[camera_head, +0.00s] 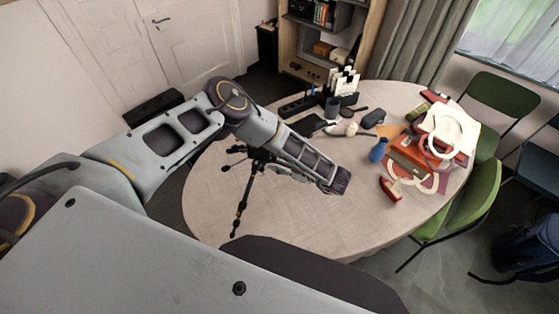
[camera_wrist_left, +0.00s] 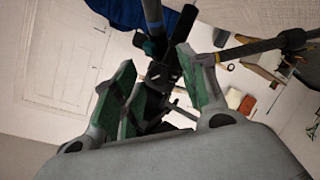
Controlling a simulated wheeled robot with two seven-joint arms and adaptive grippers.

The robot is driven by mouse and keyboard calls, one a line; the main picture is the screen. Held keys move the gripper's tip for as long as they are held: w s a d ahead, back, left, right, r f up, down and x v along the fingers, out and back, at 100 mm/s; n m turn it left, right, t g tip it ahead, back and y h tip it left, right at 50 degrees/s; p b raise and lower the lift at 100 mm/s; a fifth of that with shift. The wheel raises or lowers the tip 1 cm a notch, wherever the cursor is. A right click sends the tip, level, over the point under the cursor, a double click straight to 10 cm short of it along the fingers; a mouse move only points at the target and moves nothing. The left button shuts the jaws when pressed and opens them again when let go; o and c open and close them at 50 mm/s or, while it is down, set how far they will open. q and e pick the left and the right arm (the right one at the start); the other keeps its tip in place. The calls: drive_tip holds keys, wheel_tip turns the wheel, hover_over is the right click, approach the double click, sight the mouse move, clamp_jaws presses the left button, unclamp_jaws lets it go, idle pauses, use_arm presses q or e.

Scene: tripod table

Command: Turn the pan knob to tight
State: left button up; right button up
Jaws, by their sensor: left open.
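A black tripod (camera_head: 244,185) stands on the round table, partly hidden in the head view by my left arm. In the left wrist view, its dark head and clamp parts (camera_wrist_left: 163,74) show at the gap between my fingers. I cannot single out the pan knob or read its setting. My left gripper (camera_wrist_left: 156,58) is open, with green-padded fingers either side of these parts; contact cannot be told. In the head view it is small and mostly hidden under the forearm, right of the tripod. My right gripper is not in view.
The round table (camera_head: 310,215) has clear room at its front. A blue vase (camera_head: 378,150), a red box (camera_head: 409,153) and stacked papers crowd its right side. A black organizer (camera_head: 343,97) and small tools lie at the back. Green chairs (camera_head: 473,200) stand at right.

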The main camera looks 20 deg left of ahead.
use_arm(q)
drive_tip(key=shift+c, duration=0.4)
clamp_jaws()
drive_tip(key=m+g+b, duration=0.2)
drive_tip(key=m+b, duration=0.1)
drive_tip(key=shift+w+h, duration=0.1)
drive_tip(key=shift+h, duration=0.2)
idle(0.4)
